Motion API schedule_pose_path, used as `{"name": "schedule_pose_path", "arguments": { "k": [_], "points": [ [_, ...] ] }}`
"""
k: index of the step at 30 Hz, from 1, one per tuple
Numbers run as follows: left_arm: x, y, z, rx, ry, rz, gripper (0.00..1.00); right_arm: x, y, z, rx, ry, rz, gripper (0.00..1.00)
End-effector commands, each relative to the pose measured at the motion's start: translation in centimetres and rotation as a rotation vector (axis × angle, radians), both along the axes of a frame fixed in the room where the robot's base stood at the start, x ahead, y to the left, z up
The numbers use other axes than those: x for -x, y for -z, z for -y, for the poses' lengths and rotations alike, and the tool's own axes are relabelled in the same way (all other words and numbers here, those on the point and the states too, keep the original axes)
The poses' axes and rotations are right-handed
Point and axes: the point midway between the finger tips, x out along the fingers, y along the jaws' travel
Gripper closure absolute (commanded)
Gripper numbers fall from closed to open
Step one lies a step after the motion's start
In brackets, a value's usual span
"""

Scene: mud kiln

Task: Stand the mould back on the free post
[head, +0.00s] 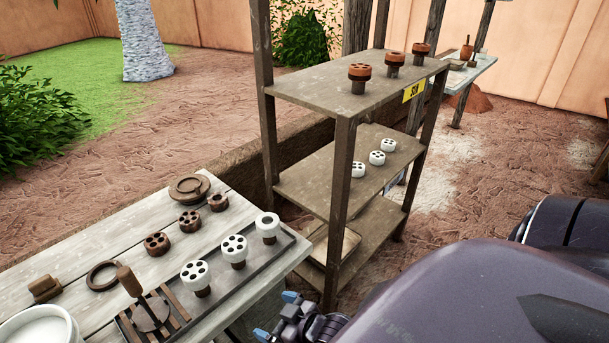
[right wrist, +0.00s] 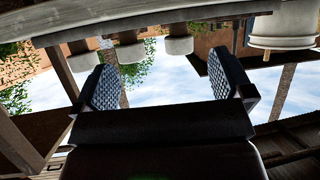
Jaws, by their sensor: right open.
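Three white moulds, (head: 195,272), (head: 234,248) and (head: 267,224), stand upright on dark posts in the long tray (head: 218,312). The nearer two have several holes; the far one shows one larger opening. I see no bare post in the tray. Three brown moulds (head: 157,244) with holes lie on the table. My right gripper (head: 276,316) is open and empty, low beside the table's right edge. In the right wrist view, which is upside down, its fingers (right wrist: 166,86) are apart with sky between them, and white moulds (right wrist: 130,53) hang beyond. My left gripper is not in view.
A wooden shelf (head: 290,88) stands behind the tray, with orange-topped pieces (head: 359,72) above and white pieces (head: 376,158) on its middle board. A brown tool (head: 127,279) stands at slats in the tray.

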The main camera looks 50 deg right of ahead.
Motion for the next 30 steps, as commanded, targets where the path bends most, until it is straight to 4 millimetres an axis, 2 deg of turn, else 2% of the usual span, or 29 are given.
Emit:
{"name": "schedule_pose_path", "arguments": {
  "k": [1,3,6,9,30],
  "points": [
    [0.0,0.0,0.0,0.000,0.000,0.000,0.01,1.5,0.6,0.7,0.010,0.050,-0.021,0.02],
    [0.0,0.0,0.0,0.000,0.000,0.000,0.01,3.0,1.2,1.6,0.035,0.103,-0.046,0.02],
    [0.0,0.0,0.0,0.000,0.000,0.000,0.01,4.6,1.8,2.7,0.061,0.153,-0.072,0.02],
    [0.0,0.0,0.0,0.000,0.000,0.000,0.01,5.4,2.1,3.2,0.075,0.176,-0.085,0.02],
    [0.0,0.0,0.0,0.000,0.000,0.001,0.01,5.5,2.1,3.2,0.077,0.178,-0.087,0.02]
  ]
}}
